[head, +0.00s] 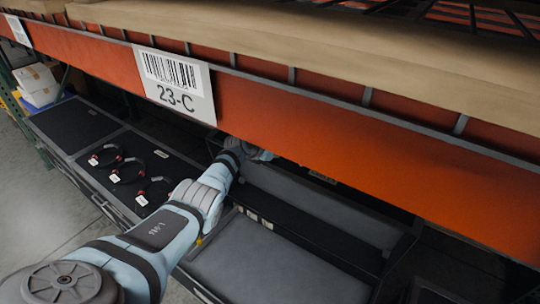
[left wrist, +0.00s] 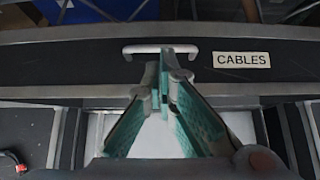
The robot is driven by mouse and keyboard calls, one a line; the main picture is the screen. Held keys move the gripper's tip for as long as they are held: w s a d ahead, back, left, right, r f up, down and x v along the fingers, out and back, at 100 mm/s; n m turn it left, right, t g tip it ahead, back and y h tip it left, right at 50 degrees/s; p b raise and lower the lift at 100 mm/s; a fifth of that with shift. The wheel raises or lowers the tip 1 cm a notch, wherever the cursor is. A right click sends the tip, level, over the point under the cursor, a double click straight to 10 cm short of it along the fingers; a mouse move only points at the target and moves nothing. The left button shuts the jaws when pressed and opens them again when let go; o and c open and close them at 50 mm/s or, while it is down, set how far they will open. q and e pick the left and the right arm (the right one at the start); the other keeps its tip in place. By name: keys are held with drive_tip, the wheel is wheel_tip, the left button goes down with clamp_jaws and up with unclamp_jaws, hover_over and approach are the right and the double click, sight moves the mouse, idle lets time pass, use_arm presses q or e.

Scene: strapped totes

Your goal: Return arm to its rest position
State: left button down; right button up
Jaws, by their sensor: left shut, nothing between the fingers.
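My left arm comes in from the lower left in the head view and reaches under an orange shelf beam (head: 330,135), which hides my left gripper's fingers. In the left wrist view my left gripper (left wrist: 168,62) has its teal-padded fingers together at the tips, with nothing between them. The tips appear just in front of a pale bar handle (left wrist: 143,49) on a dark drawer front (left wrist: 60,66) with a "CABLES" label (left wrist: 241,60). I cannot tell whether they touch the handle. My right gripper is in neither view.
The beam carries a "23-C" barcode label (head: 175,84) and hangs close over my arm. Several black-and-red looped cables (head: 128,170) with white tags lie on a dark surface left of my arm. Grey-lined trays (head: 275,268) lie to its right. Boxes (head: 36,80) stand at far left.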

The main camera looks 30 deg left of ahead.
use_arm(q)
drive_tip(key=w+d+r+n+t+h, duration=0.1)
drive_tip(key=w+r+n+t, duration=0.15)
drive_tip(key=r, duration=0.25)
drive_tip(key=w+d+r+n+t, duration=0.1)
drive_tip(key=w+r+n, duration=0.2)
drive_tip(key=r, duration=0.3)
drive_tip(key=s+f+n+g+y+b, duration=0.1)
drive_tip(key=s+f+n+g, duration=0.1)
drive_tip(key=s+f+n, duration=0.9)
drive_tip(key=s+d+f+n+g+y+b, duration=0.15)
drive_tip(key=s+f+n, duration=0.45)
drive_tip(key=f, duration=1)
drive_tip(key=s+a+f+n+g+y+b, duration=0.1)
drive_tip(key=s+f+n+y, duration=0.1)
drive_tip(key=s+f+n, duration=0.85)
drive_tip(key=s+d+f+n+g+h+b, duration=0.1)
drive_tip(key=s+d+f+n+g, duration=0.15)
drive_tip(key=s+f, duration=0.7)
drive_tip(key=s+d+f+n+g+h+b, duration=0.1)
drive_tip(key=s+d+f+g, duration=0.25)
drive_tip(key=s+f, duration=0.6)
drive_tip(key=s+d+f+g, duration=0.1)
drive_tip(key=s, duration=0.9)
drive_tip(key=s+d+f+g, duration=0.1)
drive_tip(key=s+d, duration=0.1)
drive_tip(key=s, duration=0.8)
drive_tip(key=shift+s, duration=0.25)
